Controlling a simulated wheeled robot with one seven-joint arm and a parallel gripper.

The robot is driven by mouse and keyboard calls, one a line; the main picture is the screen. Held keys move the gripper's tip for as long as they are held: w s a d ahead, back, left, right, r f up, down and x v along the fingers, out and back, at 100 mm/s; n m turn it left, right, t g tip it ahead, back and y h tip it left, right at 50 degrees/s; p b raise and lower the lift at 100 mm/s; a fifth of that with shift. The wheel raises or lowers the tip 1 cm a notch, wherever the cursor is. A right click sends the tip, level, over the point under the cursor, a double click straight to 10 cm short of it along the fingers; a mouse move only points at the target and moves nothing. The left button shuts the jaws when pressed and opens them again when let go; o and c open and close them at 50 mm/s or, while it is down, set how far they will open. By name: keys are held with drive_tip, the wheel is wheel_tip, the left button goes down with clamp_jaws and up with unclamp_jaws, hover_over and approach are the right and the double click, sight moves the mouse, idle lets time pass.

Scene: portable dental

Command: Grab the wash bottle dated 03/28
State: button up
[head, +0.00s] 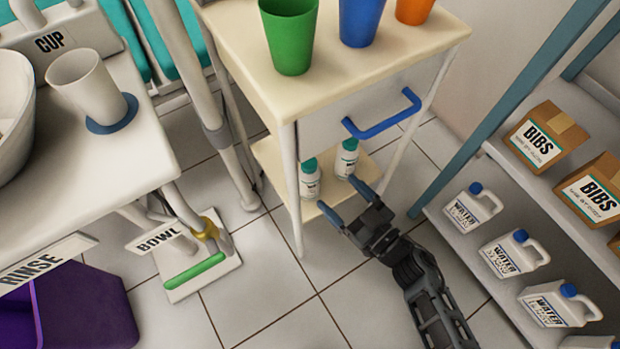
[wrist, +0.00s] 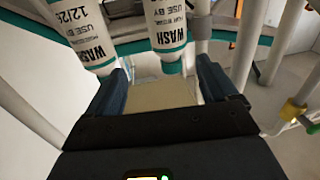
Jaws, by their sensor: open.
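Two white wash bottles with teal caps stand on the cart's lower shelf (head: 272,160): a left one (head: 310,182) and a right one (head: 346,160). The wrist view looks upside down, with caps low. There one bottle (wrist: 85,30) at left reads "USE BY 12/2", its end cut off. The other (wrist: 165,25) reads "WASH, USE BY", its date out of frame; it seems to be the head view's left bottle. My gripper (head: 340,196) is open and empty just in front of the shelf, fingers toward the bottles. In the wrist view that second bottle's cap lies beyond the gap between the fingers (wrist: 165,85).
The cart's drawer with a blue handle (head: 383,115) hangs above the bottles, and a white cart leg (head: 291,190) stands left. A shelf rack with water jugs (head: 472,207) and bibs boxes (head: 537,135) is at right. Bare floor tiles lie in front.

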sight(316, 184)
drive_tip(key=shift+g+y, duration=0.3)
drive_tip(key=shift+y, duration=0.1)
drive_tip(key=w+a, duration=0.1)
drive_tip(key=w+a+f, duration=0.1)
drive_tip(key=a, duration=0.1)
drive_tip(key=w+a+b, duration=0.1)
drive_tip(key=shift+a+f, duration=0.35)
drive_tip(key=b+x, duration=0.1)
drive_tip(key=x, duration=0.2)
drive_tip(key=b+x, duration=0.1)
drive_tip(key=x, duration=0.1)
drive_tip(key=shift+w+f+b, duration=0.15)
drive_tip(key=shift+f+b, duration=0.15)
drive_tip(key=shift+w+a+r, duration=0.1)
drive_tip(key=shift+w+a, duration=0.15)
drive_tip(key=shift+w, duration=0.05)
drive_tip(key=shift+c, duration=0.3)
drive_tip(key=c, duration=1.2)
